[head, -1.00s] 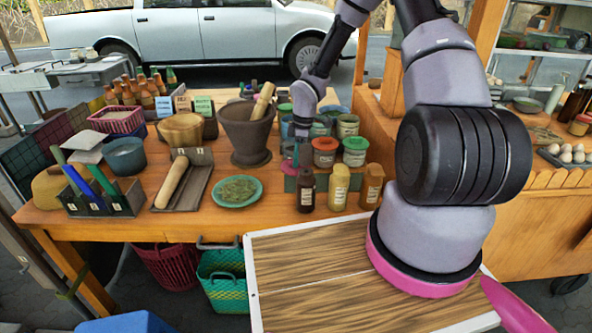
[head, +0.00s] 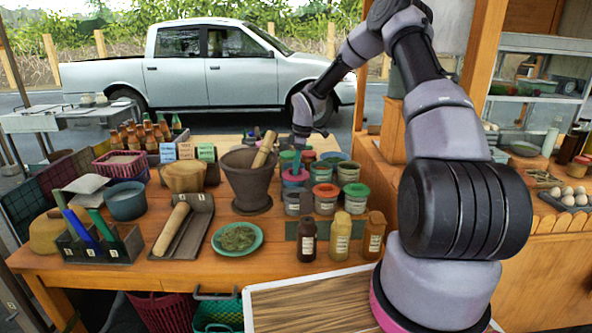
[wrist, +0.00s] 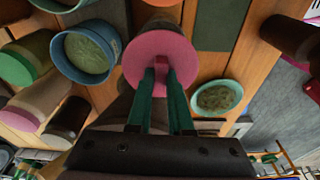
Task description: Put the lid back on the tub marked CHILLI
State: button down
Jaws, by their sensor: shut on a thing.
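My gripper (head: 294,161) has green fingers, which also show in the wrist view (wrist: 161,82). It is shut on a round pink lid (wrist: 158,50), which it holds at the back left of a cluster of tubs; the lid also shows in the head view (head: 295,176). A grey tub (head: 298,204) with no coloured lid showing stands in front of and below the lid. Beside it are a red-lidded tub (head: 326,200) and a green-lidded tub (head: 356,200). The tub labels are too small to read, so I cannot tell which is CHILLI.
A tall mortar (head: 247,180) with a pestle stands left of the gripper. Sauce bottles (head: 340,236) stand in front of the tubs. A green plate (head: 237,239) lies front left. A blue tub (wrist: 86,52) with green contents is open near the lid.

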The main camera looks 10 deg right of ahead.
jog(key=shift+f, duration=2.7)
jog(key=shift+f, duration=0.15)
jog(key=shift+c, duration=1.3)
grip_release()
jog(key=shift+r, duration=3.5)
